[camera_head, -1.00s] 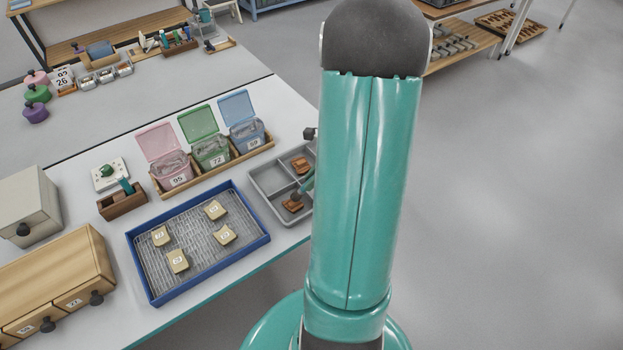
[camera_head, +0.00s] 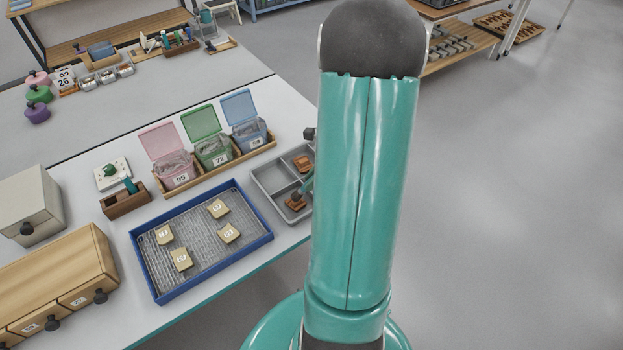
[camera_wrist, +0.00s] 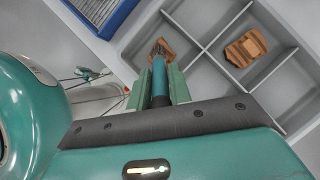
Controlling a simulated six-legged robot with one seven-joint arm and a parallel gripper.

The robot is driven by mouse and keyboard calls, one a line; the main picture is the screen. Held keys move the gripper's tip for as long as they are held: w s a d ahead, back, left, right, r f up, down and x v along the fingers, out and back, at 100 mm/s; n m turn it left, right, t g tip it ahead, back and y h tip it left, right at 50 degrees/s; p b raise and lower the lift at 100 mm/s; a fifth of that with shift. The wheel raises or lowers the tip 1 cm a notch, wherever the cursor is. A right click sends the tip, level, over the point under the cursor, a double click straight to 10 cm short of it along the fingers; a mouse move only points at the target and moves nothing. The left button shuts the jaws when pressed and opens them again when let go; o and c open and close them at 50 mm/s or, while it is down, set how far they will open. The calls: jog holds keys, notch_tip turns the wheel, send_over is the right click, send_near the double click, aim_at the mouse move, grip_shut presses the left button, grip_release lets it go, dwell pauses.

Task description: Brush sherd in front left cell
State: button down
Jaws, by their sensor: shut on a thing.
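My gripper (camera_wrist: 162,84) is shut on the teal handle of a brush (camera_wrist: 158,72) in the wrist view. The brush points into a cell of the grey divided tray (camera_wrist: 203,50). An orange-brown sherd (camera_wrist: 164,46) lies in that cell, just beyond the handle's end; the handle partly covers it. I cannot tell whether the bristles touch it. In the head view this sherd (camera_head: 296,202) is in the near left cell. A second sherd (camera_wrist: 245,47) lies in another cell, and it also shows in the head view (camera_head: 302,162).
A blue-rimmed tray (camera_head: 262,237) with several numbered tan pieces stands left of the grey tray. Lidded pink, green and blue bins (camera_head: 213,150) stand behind it. A wooden drawer box (camera_head: 70,268) is at the left. My arm hides the grey tray's right side.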

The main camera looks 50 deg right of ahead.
jog(key=shift+d, duration=0.5)
jog(key=shift+r, duration=4.1)
jog(key=shift+s, duration=0.15)
